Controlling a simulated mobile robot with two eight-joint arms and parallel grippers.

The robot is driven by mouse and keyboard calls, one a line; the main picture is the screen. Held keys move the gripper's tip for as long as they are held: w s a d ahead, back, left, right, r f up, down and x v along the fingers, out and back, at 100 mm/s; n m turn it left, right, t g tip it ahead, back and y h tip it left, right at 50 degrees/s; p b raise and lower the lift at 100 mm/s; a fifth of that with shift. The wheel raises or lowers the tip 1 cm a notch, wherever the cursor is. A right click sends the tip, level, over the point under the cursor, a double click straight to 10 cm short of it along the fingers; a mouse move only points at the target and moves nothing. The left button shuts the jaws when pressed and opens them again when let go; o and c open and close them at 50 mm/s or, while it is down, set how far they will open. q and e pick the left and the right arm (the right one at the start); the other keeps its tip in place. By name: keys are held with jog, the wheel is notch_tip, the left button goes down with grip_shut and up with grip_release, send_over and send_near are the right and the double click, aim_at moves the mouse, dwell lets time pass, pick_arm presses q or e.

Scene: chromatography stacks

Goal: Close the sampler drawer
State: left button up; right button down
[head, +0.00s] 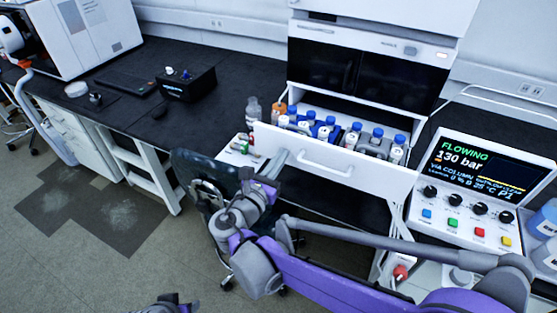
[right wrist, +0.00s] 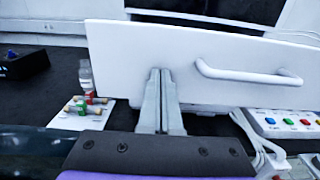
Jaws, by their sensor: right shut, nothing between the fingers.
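The sampler drawer (head: 376,178) stands open, pulled out below the dark window of the white sampler (head: 385,47). Several blue-capped bottles (head: 357,127) stand inside it. Its white front has a bar handle (head: 325,171); the front (right wrist: 130,55) and handle (right wrist: 245,75) also show in the right wrist view. My right gripper (head: 281,157) is shut and empty, in front of the drawer front and left of the handle. In the right wrist view its fingertips (right wrist: 160,72) overlap the front; I cannot tell whether they touch. My left gripper is not visible, only a grey and purple part at the bottom edge.
A control panel (head: 470,222) reading "FLOWING" stands at right. A dark chair (head: 194,168) is below.

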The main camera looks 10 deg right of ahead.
jog(key=x, duration=2)
jog(key=shift+w+d, duration=0.3)
jog(key=shift+r+p, duration=0.15)
jog(key=shift+p, duration=0.15)
jog(key=shift+w+d+r, duration=0.1)
